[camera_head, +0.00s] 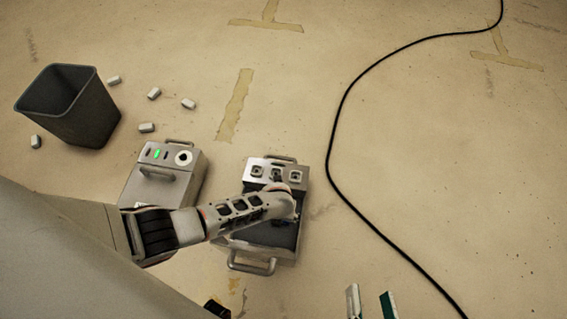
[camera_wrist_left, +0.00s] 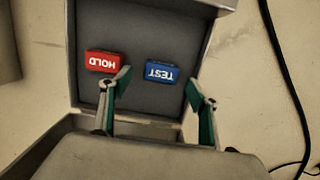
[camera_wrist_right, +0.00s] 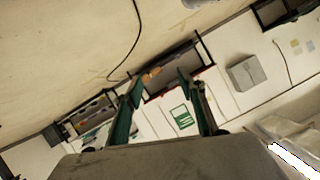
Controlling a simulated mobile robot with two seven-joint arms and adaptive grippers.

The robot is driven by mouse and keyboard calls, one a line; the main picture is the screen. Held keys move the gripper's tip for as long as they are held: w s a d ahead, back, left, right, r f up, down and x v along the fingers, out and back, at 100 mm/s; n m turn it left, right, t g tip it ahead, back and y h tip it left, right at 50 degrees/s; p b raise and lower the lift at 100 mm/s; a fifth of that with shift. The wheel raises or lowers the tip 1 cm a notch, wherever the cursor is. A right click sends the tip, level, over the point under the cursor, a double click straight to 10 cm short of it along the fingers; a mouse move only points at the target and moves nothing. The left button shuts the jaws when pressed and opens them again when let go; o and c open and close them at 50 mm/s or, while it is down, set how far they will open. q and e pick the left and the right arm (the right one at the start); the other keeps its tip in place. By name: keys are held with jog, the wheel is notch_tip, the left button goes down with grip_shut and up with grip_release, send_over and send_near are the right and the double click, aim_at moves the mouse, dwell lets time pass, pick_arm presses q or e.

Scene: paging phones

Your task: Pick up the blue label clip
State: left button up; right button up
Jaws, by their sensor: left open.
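The blue label clip (camera_wrist_left: 161,73), marked TEST, lies on the dark floor of an open metal case (camera_wrist_left: 150,30) in the left wrist view. A red clip (camera_wrist_left: 103,62), marked HOLD, lies to its left. My left gripper (camera_wrist_left: 159,86) is open and empty above the case, its fingertips on either side of the blue clip in the picture. Whether it touches the clip cannot be told. In the head view my left arm covers part of the case (camera_head: 281,258), hiding the clips. My right gripper (camera_head: 371,302) is open and empty at the bottom edge.
A grey box with a green light (camera_head: 165,184) stands left of the case. A dark bin (camera_head: 90,115) stands farther left, with several small pale blocks around it. A black cable (camera_head: 335,125) runs along the floor on the right.

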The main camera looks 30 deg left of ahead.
pick_arm(q)
notch_tip(320, 180, down, 4)
jog(key=shift+s+f+b, duration=0.1)
jog(key=shift+f+b, duration=0.05)
jog(key=shift+b, duration=1.05)
jog(key=shift+f, duration=0.15)
jog(key=shift+w, duration=0.5)
jog(key=c, duration=1)
pick_arm(e)
jog(key=a+m, duration=0.1)
jog(key=m, duration=0.1)
jog(key=s+a+m, duration=0.1)
jog(key=a+m, duration=0.1)
jog(key=shift+f, duration=0.2)
pick_arm(q)
jog(key=shift+r, duration=0.2)
pick_arm(e)
jog(key=shift+w, duration=0.1)
